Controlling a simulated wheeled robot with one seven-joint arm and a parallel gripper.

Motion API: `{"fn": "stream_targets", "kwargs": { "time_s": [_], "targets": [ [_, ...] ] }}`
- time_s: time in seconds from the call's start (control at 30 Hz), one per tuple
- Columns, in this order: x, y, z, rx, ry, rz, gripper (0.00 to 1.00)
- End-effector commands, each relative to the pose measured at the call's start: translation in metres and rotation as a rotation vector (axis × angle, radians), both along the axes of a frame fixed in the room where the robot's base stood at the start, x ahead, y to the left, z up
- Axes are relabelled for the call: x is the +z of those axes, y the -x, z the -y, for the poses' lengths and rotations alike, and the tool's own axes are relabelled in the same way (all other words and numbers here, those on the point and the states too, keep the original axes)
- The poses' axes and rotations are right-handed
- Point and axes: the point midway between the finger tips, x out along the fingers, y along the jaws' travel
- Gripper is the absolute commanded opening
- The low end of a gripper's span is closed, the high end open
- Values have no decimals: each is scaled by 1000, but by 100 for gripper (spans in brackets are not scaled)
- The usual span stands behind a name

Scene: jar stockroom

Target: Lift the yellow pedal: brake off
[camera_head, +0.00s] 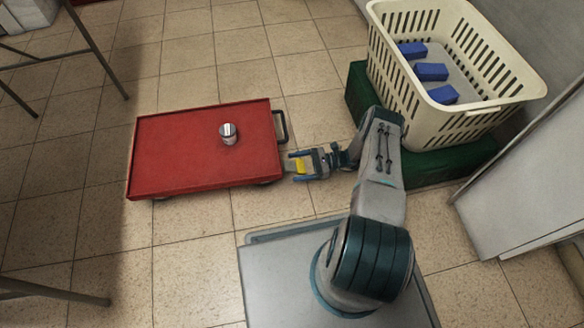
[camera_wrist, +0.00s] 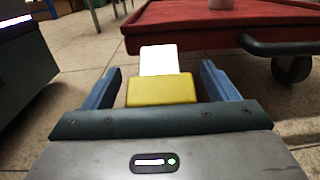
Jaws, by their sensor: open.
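The yellow pedal (camera_head: 300,167) is at the right end of the red cart (camera_head: 165,155), low beside its edge. In the wrist view the pedal (camera_wrist: 161,90) is a yellow block with a pale, bright plate behind it, leading toward the cart. My gripper (camera_head: 291,167) is open, with one blue finger on each side of the pedal. In the wrist view the fingers (camera_wrist: 160,78) stand apart with gaps to the pedal. I cannot tell the exact height of the fingers against the pedal.
A metal jar (camera_head: 228,134) stands on the cart. A dark handle (camera_head: 284,126) sticks out at the cart's right end, near my gripper. A cream basket (camera_head: 400,97) with blue blocks (camera_head: 431,72) sits on a green base (camera_head: 440,165) at right. Table legs (camera_head: 92,45) stand at left.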

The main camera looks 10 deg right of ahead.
Motion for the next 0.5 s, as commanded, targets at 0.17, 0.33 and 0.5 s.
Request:
{"fn": "stream_targets", "kwargs": {
  "time_s": [0.17,0.33,0.5],
  "targets": [
    [-1,-1,-20,2,0,-1,80],
    [0,-1,-25,0,0,0,80],
    [0,-1,-25,0,1,0,80]
  ]
}}
